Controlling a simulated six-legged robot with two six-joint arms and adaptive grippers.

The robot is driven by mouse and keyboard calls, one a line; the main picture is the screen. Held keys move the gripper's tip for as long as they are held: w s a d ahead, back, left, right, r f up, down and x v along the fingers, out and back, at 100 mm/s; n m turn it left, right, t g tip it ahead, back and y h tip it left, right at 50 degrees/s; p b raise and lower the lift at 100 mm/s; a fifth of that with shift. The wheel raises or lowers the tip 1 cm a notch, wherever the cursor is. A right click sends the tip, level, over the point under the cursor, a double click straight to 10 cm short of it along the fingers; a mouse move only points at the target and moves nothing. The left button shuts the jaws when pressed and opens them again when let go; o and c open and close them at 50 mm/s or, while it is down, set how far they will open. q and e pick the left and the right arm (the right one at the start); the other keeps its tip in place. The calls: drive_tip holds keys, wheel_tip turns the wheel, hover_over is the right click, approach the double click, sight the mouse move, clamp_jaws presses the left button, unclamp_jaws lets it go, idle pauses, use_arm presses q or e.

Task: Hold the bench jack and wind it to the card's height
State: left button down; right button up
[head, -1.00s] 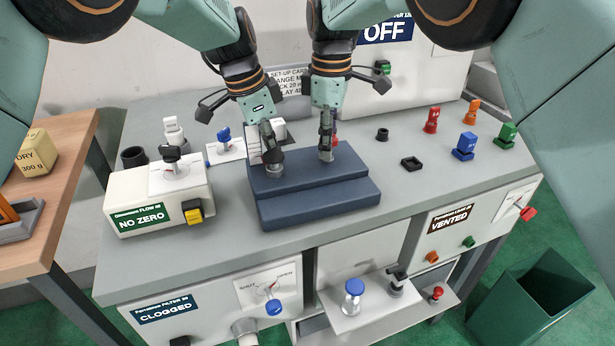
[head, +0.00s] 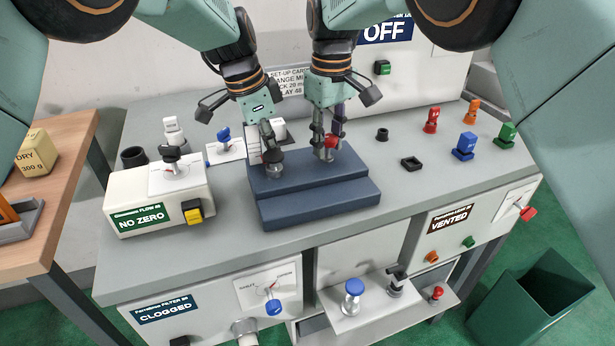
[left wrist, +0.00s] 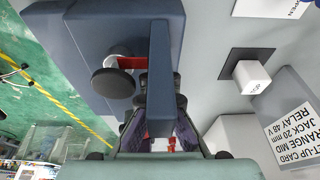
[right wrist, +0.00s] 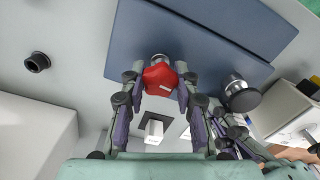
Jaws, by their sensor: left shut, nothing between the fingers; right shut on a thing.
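The bench jack, a dark blue stepped block (head: 318,205), stands mid-bench. It has a dark-topped metal post (head: 273,164) at its left and a red knob (head: 331,142) at its right. My right gripper (head: 325,150) is shut on the red knob; the right wrist view shows its fingers either side of the knob (right wrist: 160,79). My left gripper (head: 268,146) is shut beside the metal post. In the left wrist view a dark blue bar (left wrist: 160,75) partly hides its fingertips; I cannot tell whether they touch it. The set-up card (left wrist: 295,115) reads JACK 20 mm.
The NO ZERO box (head: 160,195) stands at the left, by a white panel with a blue handle (head: 224,136). Coloured pieces, including a blue one (head: 465,145), stand at the right. A black square ring (head: 412,163) lies right of the jack.

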drive_tip(key=shift+s+f+m, duration=0.1)
drive_tip(key=shift+s+m, duration=0.05)
drive_tip(key=shift+m, duration=0.25)
drive_tip(key=m, duration=0.4)
drive_tip(key=shift+m, duration=0.3)
drive_tip(key=shift+m, duration=0.3)
drive_tip(key=m, duration=0.4)
drive_tip(key=shift+m, duration=0.4)
drive_tip(key=o, duration=1.1)
